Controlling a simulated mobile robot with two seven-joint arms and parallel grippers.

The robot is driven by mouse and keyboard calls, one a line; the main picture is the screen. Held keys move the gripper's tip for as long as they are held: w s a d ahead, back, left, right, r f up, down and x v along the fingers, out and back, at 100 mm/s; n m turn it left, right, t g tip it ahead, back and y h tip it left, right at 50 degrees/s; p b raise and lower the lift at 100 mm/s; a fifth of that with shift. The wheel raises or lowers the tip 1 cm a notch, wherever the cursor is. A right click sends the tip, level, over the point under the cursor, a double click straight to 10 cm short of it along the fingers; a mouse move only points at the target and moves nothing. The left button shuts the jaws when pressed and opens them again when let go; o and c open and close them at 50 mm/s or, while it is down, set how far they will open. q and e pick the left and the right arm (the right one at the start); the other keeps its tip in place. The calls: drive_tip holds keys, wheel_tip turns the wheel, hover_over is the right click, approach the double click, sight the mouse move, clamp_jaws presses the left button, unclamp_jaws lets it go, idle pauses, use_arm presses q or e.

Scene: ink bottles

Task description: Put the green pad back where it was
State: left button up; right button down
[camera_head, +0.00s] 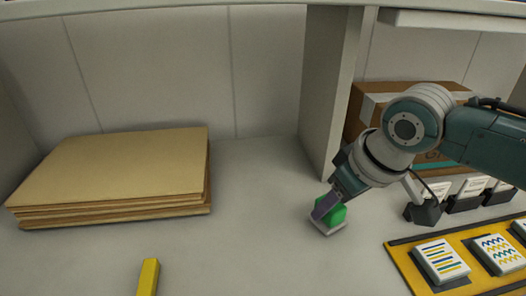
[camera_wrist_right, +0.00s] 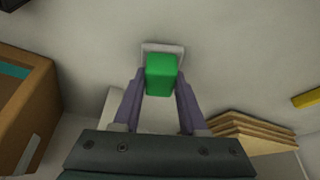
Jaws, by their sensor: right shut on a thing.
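The green pad (camera_head: 337,214) is between the fingers of my right gripper (camera_head: 325,208), near the middle of the grey surface. In the right wrist view the green pad (camera_wrist_right: 161,75) shows as a green block with a purple-grey finger of the right gripper (camera_wrist_right: 161,82) on each side. A small whitish square piece (camera_head: 329,230) shows at the low end of the pad; its rim (camera_wrist_right: 162,46) shows beyond the pad in the wrist view. I cannot tell whether this piece is attached to the pad or lies under it. My left gripper is not in view.
A stack of brown cardboard sheets (camera_head: 115,172) lies at left, with a yellow bar (camera_head: 148,277) in front. An upright divider (camera_head: 328,85) and a cardboard box (camera_head: 360,105) stand behind my arm. A yellow tray (camera_head: 403,265) with patterned cards and several dark holders (camera_head: 424,212) are at right.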

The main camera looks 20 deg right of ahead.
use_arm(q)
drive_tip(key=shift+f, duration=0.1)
use_arm(e)
drive_tip(key=shift+f, duration=0.15)
drive_tip(key=shift+c, duration=2.2)
unclamp_jaws()
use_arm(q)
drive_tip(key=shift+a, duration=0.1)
use_arm(e)
drive_tip(key=shift+r, duration=0.25)
drive_tip(key=a+p+v, duration=0.1)
drive_tip(key=p+v, duration=0.3)
drive_tip(key=v, duration=0.7)
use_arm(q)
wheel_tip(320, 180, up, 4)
use_arm(e)
drive_tip(key=s+a, duration=0.3)
drive_tip(key=s, duration=0.5)
drive_tip(key=s+a+f+g, duration=0.1)
drive_tip(key=s+a, duration=0.2)
drive_tip(key=s, duration=0.5)
drive_tip(key=shift+s+f+h, duration=0.3)
